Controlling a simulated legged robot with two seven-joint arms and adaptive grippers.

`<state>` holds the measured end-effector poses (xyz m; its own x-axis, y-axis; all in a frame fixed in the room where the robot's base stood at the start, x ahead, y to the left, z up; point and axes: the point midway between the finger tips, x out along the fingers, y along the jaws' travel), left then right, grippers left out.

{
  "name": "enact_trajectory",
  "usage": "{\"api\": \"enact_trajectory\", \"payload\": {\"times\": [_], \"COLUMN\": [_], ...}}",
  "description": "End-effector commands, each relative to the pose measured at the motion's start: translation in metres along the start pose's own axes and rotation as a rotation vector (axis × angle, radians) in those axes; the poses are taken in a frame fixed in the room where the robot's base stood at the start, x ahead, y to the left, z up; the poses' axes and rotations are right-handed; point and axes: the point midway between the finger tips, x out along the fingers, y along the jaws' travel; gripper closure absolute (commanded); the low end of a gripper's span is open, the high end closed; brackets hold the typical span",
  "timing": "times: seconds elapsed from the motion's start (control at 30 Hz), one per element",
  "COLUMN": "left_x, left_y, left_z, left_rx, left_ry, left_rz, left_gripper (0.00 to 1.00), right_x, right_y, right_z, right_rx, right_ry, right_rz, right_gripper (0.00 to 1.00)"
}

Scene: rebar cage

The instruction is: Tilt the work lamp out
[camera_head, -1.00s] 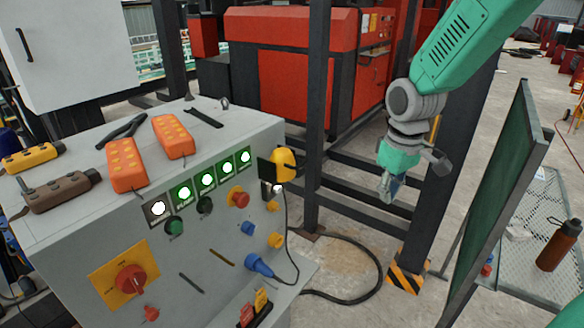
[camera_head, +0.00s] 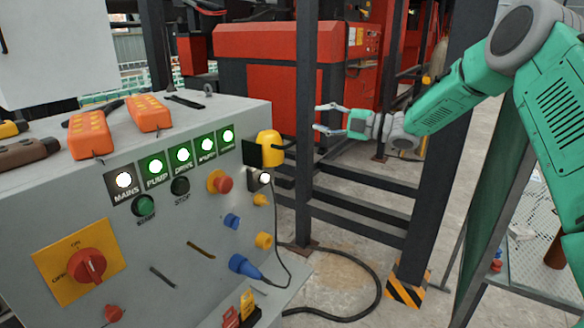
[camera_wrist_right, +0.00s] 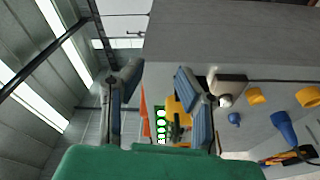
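The work lamp (camera_head: 270,148) is a yellow rounded housing with a dark flat face, mounted at the right edge of the grey control cabinet (camera_head: 200,270). A small bright round part (camera_head: 265,178) sits just below it. My right gripper (camera_head: 318,118) is open and empty, to the right of the lamp and apart from it, fingers pointing left. In the right wrist view its two fingers (camera_wrist_right: 158,85) are spread, and a yellow part, likely the lamp (camera_wrist_right: 174,110), shows between them, partly hidden by one finger. My left gripper is not in view.
A dark upright post (camera_head: 304,215) stands just right of the cabinet, close to my right gripper. Orange pendants (camera_head: 90,135) lie on the cabinet top. A blue plug (camera_head: 243,265) with a cable is on its front. A red machine (camera_head: 270,50) stands behind.

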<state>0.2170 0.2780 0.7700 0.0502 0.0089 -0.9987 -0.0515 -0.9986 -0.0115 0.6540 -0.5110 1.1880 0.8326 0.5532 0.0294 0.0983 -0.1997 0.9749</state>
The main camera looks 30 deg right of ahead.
Motion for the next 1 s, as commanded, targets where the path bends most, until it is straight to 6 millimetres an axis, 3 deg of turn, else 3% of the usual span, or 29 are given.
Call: {"api": "enact_trajectory", "payload": {"times": [0.03, 0.2, 0.3, 0.43, 0.67, 1.0], "left_x": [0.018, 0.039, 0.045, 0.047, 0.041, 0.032], "left_y": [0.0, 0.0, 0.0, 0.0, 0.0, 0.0], "left_z": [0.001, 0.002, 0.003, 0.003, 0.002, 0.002], "left_rx": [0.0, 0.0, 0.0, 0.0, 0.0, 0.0], "left_ry": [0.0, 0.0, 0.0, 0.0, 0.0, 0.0], "left_rz": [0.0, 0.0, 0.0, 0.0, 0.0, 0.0], "left_gripper": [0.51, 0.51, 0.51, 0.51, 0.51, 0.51], "right_x": [-0.01, -0.052, -0.073, -0.083, -0.061, -0.002], "right_y": [-0.017, -0.043, -0.053, -0.057, -0.055, -0.056], "right_z": [-0.004, -0.031, -0.04, -0.047, -0.065, -0.105], "right_rx": [-0.069, -0.24, -0.282, -0.301, -0.3, -0.299], "right_ry": [0.104, 0.427, 0.539, 0.604, 0.611, 0.608], "right_rz": [0.023, 0.067, 0.077, 0.082, 0.082, 0.083], "right_gripper": [0.71, 0.71, 0.71, 0.71, 0.71, 0.71]}}
